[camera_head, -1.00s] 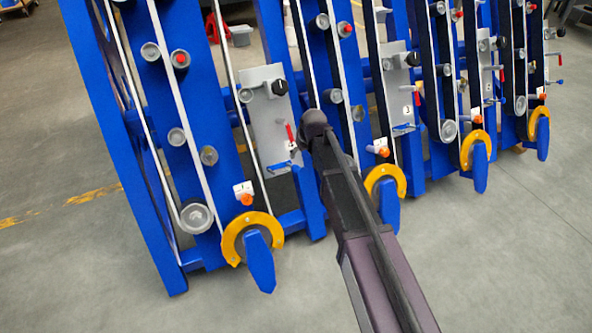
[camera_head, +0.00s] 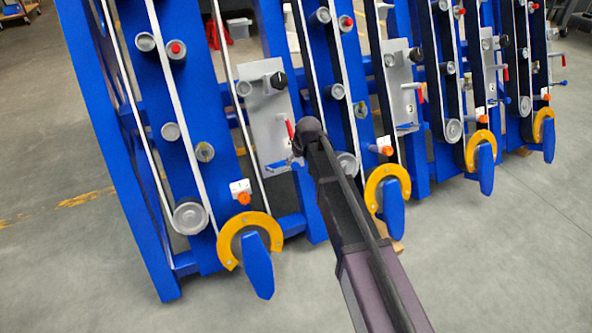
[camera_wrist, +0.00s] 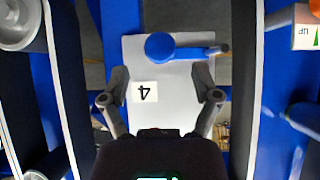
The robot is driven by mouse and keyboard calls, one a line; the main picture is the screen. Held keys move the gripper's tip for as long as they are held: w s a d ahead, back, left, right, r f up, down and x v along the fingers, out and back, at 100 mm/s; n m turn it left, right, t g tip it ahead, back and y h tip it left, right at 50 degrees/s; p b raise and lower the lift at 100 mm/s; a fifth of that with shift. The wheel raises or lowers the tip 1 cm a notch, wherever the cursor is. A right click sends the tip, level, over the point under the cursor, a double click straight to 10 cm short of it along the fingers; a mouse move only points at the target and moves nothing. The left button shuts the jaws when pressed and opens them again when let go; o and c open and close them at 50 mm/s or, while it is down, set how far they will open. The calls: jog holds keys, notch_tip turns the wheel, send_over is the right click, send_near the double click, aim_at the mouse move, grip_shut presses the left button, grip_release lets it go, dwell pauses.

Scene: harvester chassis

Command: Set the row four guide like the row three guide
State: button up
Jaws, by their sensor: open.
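In the wrist view a grey plate (camera_wrist: 170,104) carries a white label with an upside-down "4" (camera_wrist: 144,92). A round blue knob (camera_wrist: 160,46) with a blue arm pointing right in the picture lies at its top; it looks like the row four guide. My gripper (camera_wrist: 161,76) is open and empty, its fingers either side of the plate, apart from the knob. In the head view the leftmost plate (camera_head: 259,132) bears a black knob and a red lever; my arm partly hides its lower right. The neighbouring plate (camera_head: 399,75) has a blue guide (camera_head: 406,127) low down. Its label is too small to read.
Blue uprights with belts and grey rollers stand on both sides of the plates. Yellow rings (camera_head: 229,232) with blue pointed tips stick out low in front. Orange knobs (camera_head: 244,198) sit above them. The grey floor (camera_head: 450,265) in front is clear.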

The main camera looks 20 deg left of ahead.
aim_at(296, 165)
jog(key=shift+b+x, duration=1.6)
jog(key=shift+x, duration=0.4)
